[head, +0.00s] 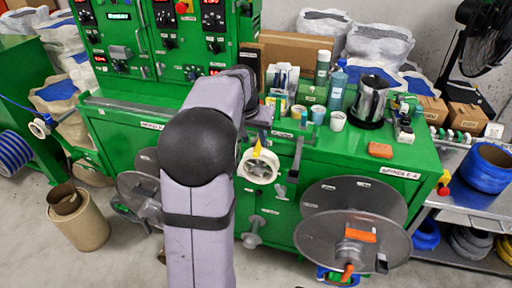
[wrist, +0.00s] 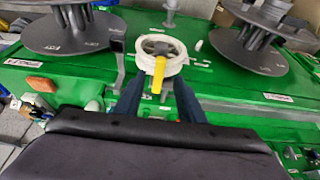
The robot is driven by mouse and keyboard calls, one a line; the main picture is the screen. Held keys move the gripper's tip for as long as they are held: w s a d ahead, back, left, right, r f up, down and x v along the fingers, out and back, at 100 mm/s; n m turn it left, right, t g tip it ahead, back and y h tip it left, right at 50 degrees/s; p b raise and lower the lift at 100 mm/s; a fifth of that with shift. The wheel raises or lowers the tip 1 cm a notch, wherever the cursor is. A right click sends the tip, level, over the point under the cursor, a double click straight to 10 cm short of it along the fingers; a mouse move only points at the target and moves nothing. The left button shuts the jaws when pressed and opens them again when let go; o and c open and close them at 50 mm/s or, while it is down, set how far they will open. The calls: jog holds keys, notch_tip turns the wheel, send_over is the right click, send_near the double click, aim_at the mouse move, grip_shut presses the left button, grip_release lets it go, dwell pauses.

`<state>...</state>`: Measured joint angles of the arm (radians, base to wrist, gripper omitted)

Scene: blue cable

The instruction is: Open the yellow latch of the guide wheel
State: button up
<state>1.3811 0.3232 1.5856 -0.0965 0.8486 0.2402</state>
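The guide wheel (head: 259,168) is a white wheel on the front of the green machine, right of my arm in the head view. Its yellow latch (head: 257,147) stands up at its top edge. In the wrist view the wheel (wrist: 172,47) is at top centre, and the yellow latch (wrist: 158,74) points down toward me. My gripper (wrist: 157,84) is open, with one dark finger either side of the latch and a gap on both sides. Nothing is held. The head view shows my gripper poorly behind the arm; whether a finger touches the wheel cannot be told.
A large grey spool (head: 351,229) is right of the wheel and another (head: 138,190) is left. A grey lever (head: 295,158) stands close right of the wheel. Bottles, cups and a metal jug (head: 370,99) crowd the green top. An orange block (head: 380,150) lies near its front edge.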

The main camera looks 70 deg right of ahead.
aim_at(257, 150)
jog(key=shift+p+x, duration=1)
jog(key=shift+x, duration=2.3)
grip_shut()
